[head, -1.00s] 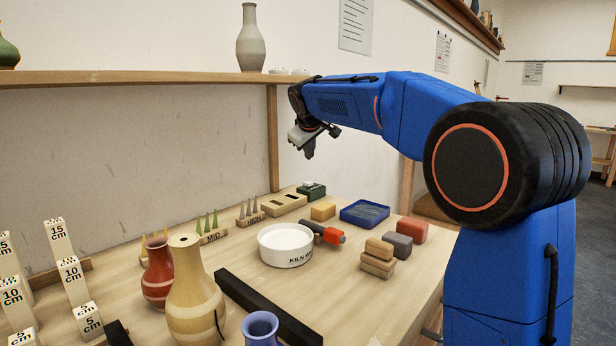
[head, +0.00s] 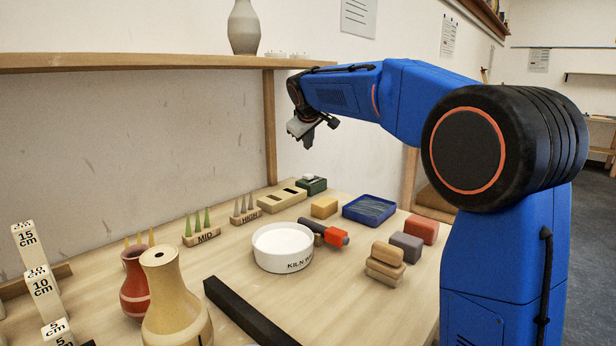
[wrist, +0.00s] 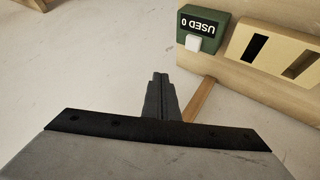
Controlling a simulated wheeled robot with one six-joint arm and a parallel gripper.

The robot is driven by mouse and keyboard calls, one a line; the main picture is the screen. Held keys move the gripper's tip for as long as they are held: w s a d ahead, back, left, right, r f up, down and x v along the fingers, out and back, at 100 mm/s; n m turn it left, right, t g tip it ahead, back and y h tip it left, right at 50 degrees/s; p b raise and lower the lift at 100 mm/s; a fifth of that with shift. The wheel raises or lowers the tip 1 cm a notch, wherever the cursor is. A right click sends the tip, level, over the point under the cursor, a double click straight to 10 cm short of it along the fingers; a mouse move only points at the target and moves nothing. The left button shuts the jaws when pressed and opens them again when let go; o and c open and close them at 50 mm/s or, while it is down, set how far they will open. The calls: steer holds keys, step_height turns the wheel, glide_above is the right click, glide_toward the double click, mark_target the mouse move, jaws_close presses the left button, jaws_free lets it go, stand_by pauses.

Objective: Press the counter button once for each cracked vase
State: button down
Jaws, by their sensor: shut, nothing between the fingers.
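The counter is a small green box (head: 313,186) at the back of the table. My gripper (head: 308,141) is shut and empty, above the table's back edge and apart from the counter. It also shows in the wrist view (wrist: 160,78). A red vase (head: 134,285) and a cream vase (head: 174,305) with a pale band stand at the front left. A grey vase (head: 243,28) stands on the shelf. I cannot make out cracks on them.
A white "KILN" bowl (head: 268,265), a red-and-black tool (head: 325,233), a blue tray (head: 369,207) and several blocks (head: 388,255) lie mid-table. Cone stands (head: 203,236), a slotted wooden block (head: 281,196), a dark bar (head: 243,312) and height markers (head: 40,285) surround them.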

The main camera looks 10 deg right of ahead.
mark_target(308, 176)
steer(key=shift+f, duration=3.6)
steer(key=shift+f, duration=0.15)
steer(key=shift+f, duration=0.25)
steer(key=shift+f, duration=0.55)
steer(key=shift+r, duration=0.95)
steer(key=shift+r, duration=0.1)
steer(key=shift+r, duration=2.4)
